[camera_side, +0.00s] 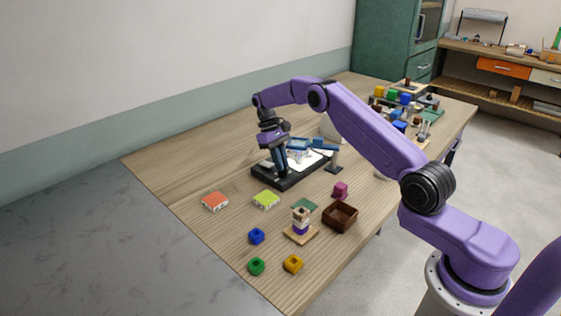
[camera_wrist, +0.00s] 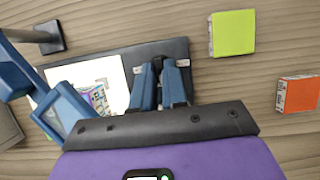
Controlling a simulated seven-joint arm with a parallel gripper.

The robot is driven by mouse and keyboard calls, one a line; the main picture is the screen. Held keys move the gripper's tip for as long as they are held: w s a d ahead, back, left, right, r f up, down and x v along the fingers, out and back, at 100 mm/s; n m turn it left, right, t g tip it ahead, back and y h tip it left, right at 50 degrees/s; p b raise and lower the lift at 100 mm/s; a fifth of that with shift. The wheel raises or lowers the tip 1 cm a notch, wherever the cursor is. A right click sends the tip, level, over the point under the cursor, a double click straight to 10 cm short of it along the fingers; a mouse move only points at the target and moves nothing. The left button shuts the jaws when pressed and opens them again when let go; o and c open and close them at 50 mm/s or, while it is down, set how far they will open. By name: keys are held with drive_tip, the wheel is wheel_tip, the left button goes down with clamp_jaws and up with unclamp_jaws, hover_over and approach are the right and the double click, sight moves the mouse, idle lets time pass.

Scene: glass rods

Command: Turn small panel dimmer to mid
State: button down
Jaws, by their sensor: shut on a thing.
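The small panel (camera_side: 290,180) is a dark, flat slab lying on the wooden table, with a white area on its top; in the wrist view it is the dark grey plate (camera_wrist: 115,58). My gripper (camera_side: 279,172) points down over the near-left part of the panel. In the wrist view, its two blue fingers (camera_wrist: 160,66) are close together over the dark part, beside the white area. Pale marks show on the panel on both sides of the fingertips. The dimmer's angle cannot be seen.
A blue jointed piece on a dark-footed stand (camera_side: 333,168) is close beside the panel, also large in the wrist view (camera_wrist: 62,112). A lime block (camera_side: 266,199) and an orange block (camera_side: 215,201) lie nearby. A brown box (camera_side: 340,217) stands nearer the front edge.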

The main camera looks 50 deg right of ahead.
idle(0.4)
drive_tip(key=c, duration=1.2)
unclamp_jaws()
drive_tip(key=shift+o, duration=0.2)
drive_tip(key=shift+w+r, duration=0.25)
drive_tip(key=shift+r, duration=0.25)
wheel_tip(320, 180, up, 9)
drive_tip(key=shift+w, duration=0.35)
drive_tip(key=shift+a, duration=0.1)
